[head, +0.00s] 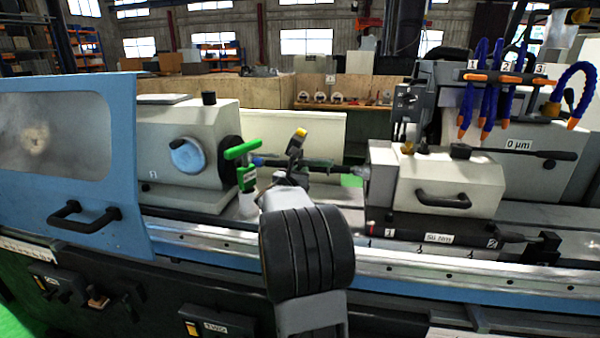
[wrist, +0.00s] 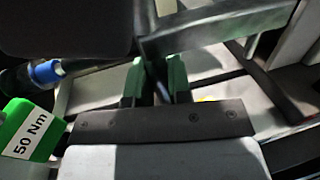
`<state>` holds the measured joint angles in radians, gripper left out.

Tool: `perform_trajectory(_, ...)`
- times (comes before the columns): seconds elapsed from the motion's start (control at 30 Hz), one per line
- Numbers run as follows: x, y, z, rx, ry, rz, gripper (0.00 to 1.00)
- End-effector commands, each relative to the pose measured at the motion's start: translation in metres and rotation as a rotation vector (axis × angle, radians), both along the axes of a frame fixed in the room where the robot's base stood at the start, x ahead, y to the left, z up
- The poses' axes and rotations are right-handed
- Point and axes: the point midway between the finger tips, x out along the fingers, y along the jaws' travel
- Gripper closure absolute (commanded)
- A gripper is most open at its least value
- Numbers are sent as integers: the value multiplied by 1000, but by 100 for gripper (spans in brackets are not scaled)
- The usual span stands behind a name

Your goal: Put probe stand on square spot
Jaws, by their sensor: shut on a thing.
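My gripper shows in the wrist view (wrist: 157,80) with its two green fingertips close together on a dark thin part. I take this part for the probe stand. In the head view a dark upright piece with a yellow top, likely the probe stand (head: 296,143), rises just beyond my wrist, near the shaft between the grinder's heads. My wrist hides its lower part and the fingertips there. I cannot tell whether its base touches anything. I cannot make out the square spot in either view.
In the head view, the workhead (head: 190,150) is left and the tailstock (head: 440,182) right, close on both sides. Blue coolant hoses (head: 485,90) hang at upper right.

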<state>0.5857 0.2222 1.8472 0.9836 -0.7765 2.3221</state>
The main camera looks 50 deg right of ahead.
Motion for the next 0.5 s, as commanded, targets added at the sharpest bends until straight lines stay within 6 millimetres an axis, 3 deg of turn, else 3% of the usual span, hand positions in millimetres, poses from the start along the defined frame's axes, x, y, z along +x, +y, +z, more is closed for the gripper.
perform_trajectory(0.17, 0, 0, 3, -9, -8, -1, 100)
perform_trajectory(0.2, 0, 0, -1, 0, 0, 0, 78)
perform_trajectory(0.43, 0, 0, -1, 0, 0, 0, 56)
perform_trajectory(0.5, 0, 0, -1, 0, 0, 0, 56)
